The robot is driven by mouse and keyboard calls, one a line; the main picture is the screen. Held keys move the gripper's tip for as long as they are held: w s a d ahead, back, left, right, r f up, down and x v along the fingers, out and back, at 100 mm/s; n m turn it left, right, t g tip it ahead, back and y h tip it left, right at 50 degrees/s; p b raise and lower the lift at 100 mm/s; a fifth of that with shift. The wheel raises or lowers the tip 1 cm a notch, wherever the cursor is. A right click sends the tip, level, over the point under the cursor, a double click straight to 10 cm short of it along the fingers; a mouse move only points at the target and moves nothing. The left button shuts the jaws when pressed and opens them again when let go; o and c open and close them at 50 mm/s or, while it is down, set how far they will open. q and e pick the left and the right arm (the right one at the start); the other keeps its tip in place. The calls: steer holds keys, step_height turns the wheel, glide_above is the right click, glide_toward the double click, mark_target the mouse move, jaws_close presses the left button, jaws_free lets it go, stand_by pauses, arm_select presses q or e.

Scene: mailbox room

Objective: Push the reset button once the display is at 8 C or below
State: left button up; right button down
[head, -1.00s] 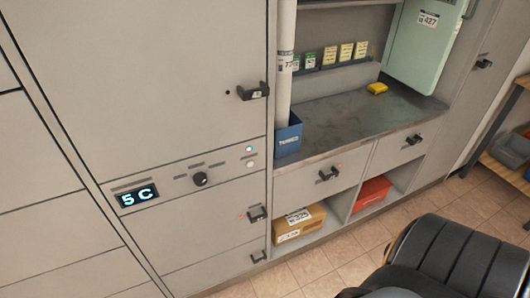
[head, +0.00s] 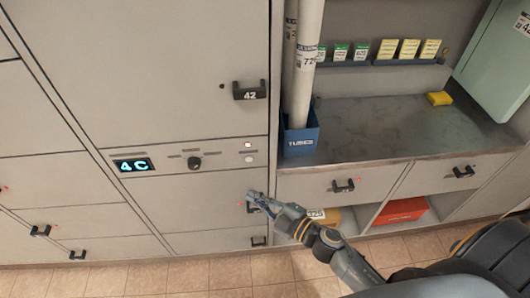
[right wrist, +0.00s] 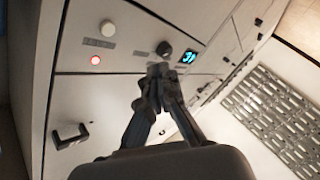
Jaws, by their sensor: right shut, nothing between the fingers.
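The display (head: 134,165) on the grey cabinet panel reads 4 C in the head view; it also shows, tilted, in the right wrist view (right wrist: 188,57). A dark knob (head: 194,163) sits right of it. Neither carries a label I can read. My right gripper (head: 252,197) is shut and empty, below the button in the head view and apart from it. My left gripper is out of view.
A black handle (head: 250,91) marked 42 juts out above the panel. A blue holder (head: 300,137) with tall tubes stands right on the counter. Drawer handles (head: 343,186) stick out below. The panel face around the button is clear.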

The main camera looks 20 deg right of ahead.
mark_target(249, 159)
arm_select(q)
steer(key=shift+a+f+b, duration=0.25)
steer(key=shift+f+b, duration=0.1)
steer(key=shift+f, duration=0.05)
arm_select(e)
steer(key=w+d, duration=0.2)
steer(key=w, duration=0.6)
steer(key=shift+w+r, duration=0.25)
steer(key=shift+r, duration=0.05)
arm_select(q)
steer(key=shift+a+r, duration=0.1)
arm_select(e)
steer(key=shift+w+d, duration=0.15)
stand_by(1.1)
steer(key=shift+w, duration=0.3)
steer(key=shift+w+d, duration=0.2)
steer(key=shift+w, duration=0.15)
stand_by(0.6)
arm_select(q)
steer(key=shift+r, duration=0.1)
arm_select(e)
steer(key=shift+s, duration=0.1)
arm_select(q)
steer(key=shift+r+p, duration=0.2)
steer(key=shift+p, duration=0.2)
arm_select(e)
steer(key=shift+s+a, duration=0.25)
steer(key=shift+s, duration=0.45)
steer(key=shift+s, duration=0.1)
